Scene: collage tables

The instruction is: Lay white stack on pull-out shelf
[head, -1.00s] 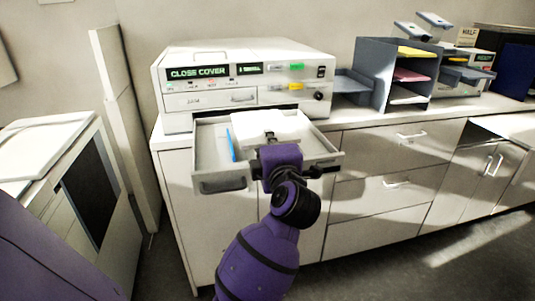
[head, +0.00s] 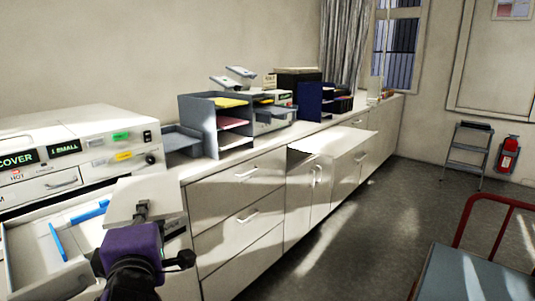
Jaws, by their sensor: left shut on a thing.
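My left gripper (head: 142,209) is at the lower left of the head view, shut on the near edge of a white stack (head: 148,190). The stack is over the right part of the open drawer (head: 30,256) under the machine; I cannot tell its exact height. The pull-out shelf (head: 338,141) is a pale flat slab jutting from the long counter, right of the drawers, and its top looks bare. It is well to the right of and farther than my left gripper. My right gripper is not in view.
A grey paper sorter (head: 215,125) and a dark blue organizer (head: 318,100) stand on the counter. A cart (head: 470,270) is at the lower right; the floor between is open.

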